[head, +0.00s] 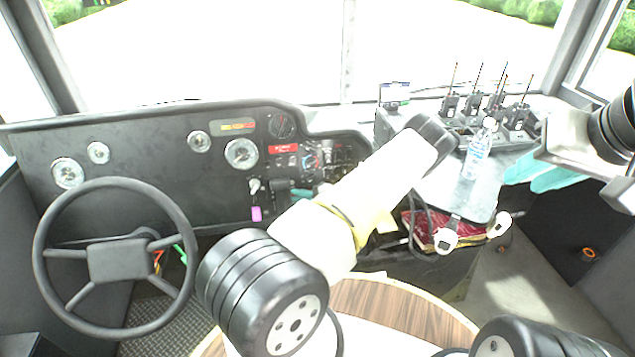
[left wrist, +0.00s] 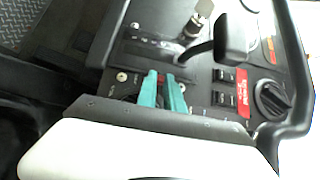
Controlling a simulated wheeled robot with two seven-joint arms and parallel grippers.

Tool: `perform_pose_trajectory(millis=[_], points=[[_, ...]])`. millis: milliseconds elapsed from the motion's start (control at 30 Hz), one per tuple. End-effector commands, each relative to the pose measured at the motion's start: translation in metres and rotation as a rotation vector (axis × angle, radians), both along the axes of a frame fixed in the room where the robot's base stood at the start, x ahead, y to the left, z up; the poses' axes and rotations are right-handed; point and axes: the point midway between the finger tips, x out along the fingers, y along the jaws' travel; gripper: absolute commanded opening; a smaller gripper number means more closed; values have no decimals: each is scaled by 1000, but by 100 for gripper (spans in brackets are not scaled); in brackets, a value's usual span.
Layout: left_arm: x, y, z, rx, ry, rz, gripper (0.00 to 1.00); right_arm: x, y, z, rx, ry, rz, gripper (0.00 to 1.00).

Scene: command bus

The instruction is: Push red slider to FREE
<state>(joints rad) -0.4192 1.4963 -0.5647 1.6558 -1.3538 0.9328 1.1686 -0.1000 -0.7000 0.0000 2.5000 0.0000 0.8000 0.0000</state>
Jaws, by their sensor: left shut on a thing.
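The red slider shows as a small red bit (left wrist: 161,77) on the black panel in the left wrist view. My left gripper (left wrist: 161,82) has its teal fingertips on either side of it, shut on it. The fingers cover most of the slider, and I cannot read a FREE mark. In the head view my left arm hides most of this gripper and the slider. My right gripper (head: 542,174) is at the right, above the side console and away from the panel. Its teal fingers are partly hidden by its own hand, and their gap is unclear.
A black lever (left wrist: 230,38) and keys (left wrist: 200,22) stand close to my left fingers. A round knob (left wrist: 271,99) and red label (left wrist: 241,94) are nearby. The steering wheel (head: 115,260) is at left. A water bottle (head: 479,152) and several radios (head: 495,108) are at right.

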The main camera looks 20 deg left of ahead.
Motion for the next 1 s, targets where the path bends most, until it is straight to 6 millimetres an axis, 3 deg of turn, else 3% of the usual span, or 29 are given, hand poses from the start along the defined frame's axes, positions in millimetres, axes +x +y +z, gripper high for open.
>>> perform_pose_trajectory(millis=[267,300,400,767,1000], points=[[2,0,6,2,-1,0,0,0,0,0,0,0,0,29],[2,1,6,2,-1,0,18,0,0,0,0,0,0,29],[2,1,6,1,-1,0,35,0,0,0,0,0,0,29],[1,-4,6,-1,0,-1,35,0,0,0,0,0,0,29],[-5,-40,15,-2,-2,-2,35,0,0,0,0,0,0,29]])
